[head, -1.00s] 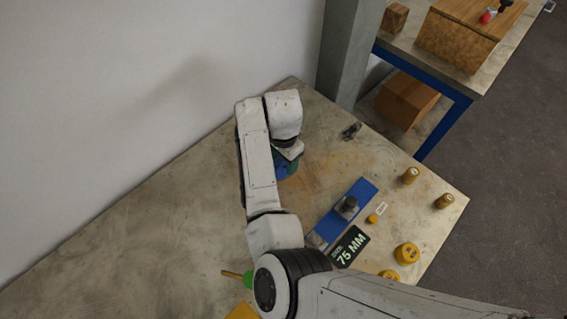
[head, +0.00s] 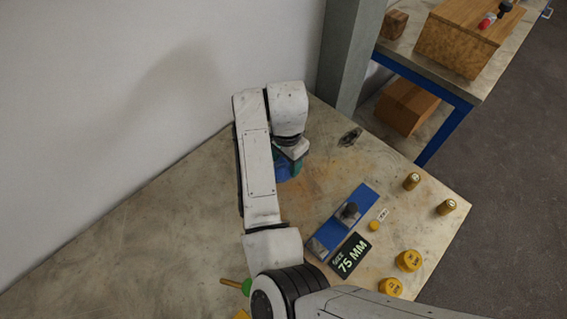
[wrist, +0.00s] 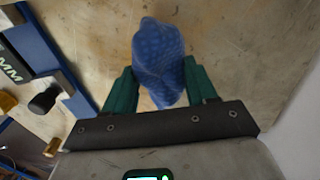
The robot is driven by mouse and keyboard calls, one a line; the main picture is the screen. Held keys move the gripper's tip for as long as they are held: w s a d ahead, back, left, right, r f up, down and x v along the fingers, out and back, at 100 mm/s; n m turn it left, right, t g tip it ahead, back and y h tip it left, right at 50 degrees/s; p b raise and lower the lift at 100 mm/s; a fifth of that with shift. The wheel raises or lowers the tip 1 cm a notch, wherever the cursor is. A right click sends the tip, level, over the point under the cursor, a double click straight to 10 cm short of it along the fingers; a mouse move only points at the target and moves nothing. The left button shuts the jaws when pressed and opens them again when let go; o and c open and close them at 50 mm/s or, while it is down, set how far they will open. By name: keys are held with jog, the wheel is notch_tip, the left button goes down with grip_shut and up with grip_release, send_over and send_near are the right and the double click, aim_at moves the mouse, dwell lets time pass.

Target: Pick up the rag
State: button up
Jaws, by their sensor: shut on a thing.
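The rag (wrist: 158,62) is a crumpled blue cloth between the green fingers of my gripper (wrist: 163,85) in the wrist view. My gripper is shut on it. In the head view the rag (head: 287,168) shows as a small blue patch below my gripper (head: 290,160), partly hidden by my wrist. I cannot tell how far the rag is from the table top.
The worn table (head: 150,240) is mostly bare around my gripper. A blue bar with a dark knob (head: 349,210), a "75 MM" sign (head: 350,256) and several yellow weights (head: 408,260) stand to the right. A wall is behind. A wooden box (head: 465,40) sits on another bench.

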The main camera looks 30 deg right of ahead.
jog(key=s+r+p, duration=0.1)
jog(key=s+r, duration=0.7)
jog(key=s, duration=0.4)
jog(key=shift+s+a, duration=0.15)
jog(key=shift+s, duration=0.05)
jog(key=shift+r, duration=0.1)
